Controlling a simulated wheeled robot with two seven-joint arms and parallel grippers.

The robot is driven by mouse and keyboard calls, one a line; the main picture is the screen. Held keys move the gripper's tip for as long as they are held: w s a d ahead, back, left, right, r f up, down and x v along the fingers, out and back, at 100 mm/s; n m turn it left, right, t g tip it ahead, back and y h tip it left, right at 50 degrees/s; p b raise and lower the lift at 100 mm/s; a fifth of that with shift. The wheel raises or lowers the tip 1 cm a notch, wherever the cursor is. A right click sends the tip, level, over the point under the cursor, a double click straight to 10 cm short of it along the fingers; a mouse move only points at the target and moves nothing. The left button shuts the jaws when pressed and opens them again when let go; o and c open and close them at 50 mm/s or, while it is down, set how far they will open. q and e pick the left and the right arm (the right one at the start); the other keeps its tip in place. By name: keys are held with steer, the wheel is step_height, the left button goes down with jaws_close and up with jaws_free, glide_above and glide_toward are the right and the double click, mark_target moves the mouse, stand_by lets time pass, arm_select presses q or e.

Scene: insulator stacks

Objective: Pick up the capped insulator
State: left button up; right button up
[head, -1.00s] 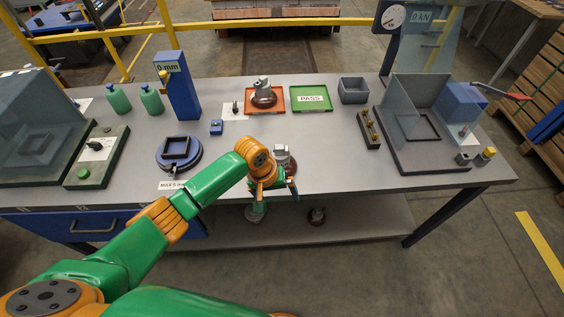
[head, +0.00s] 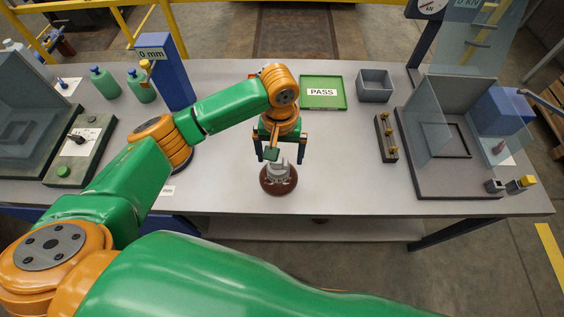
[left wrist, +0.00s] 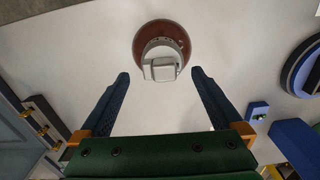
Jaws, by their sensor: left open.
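The capped insulator, a brown disc with a grey metal cap (head: 279,181), stands upright near the front edge of the table. It also shows in the left wrist view (left wrist: 162,48), at top centre. My left gripper (head: 281,157) is open and points down at the cap, its fingers to either side and just above or behind it in the head view. In the left wrist view the open fingers (left wrist: 160,74) point toward the insulator, with the cap centred between their lines. Nothing is held. My right gripper is not in view.
A green PASS tray (head: 335,105), a grey bin (head: 375,86) and a narrow rack (head: 386,138) stand right of my left arm. A clear-walled test stand (head: 440,182) is at the right. A blue gauge post (head: 172,82) and green bottles (head: 104,84) stand left. The table around the insulator is clear.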

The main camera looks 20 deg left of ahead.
mark_target(278, 167)
arm_select(q)
steer(key=f, duration=0.1)
steer(key=s+f, duration=0.1)
steer(key=f, duration=0.2)
steer(key=shift+s+a, duration=0.15)
steer(key=shift+s, duration=0.15)
steer(key=shift+w+f, duration=0.2)
steer(key=shift+w, duration=0.1)
steer(key=shift+r, duration=0.1)
jaws_close()
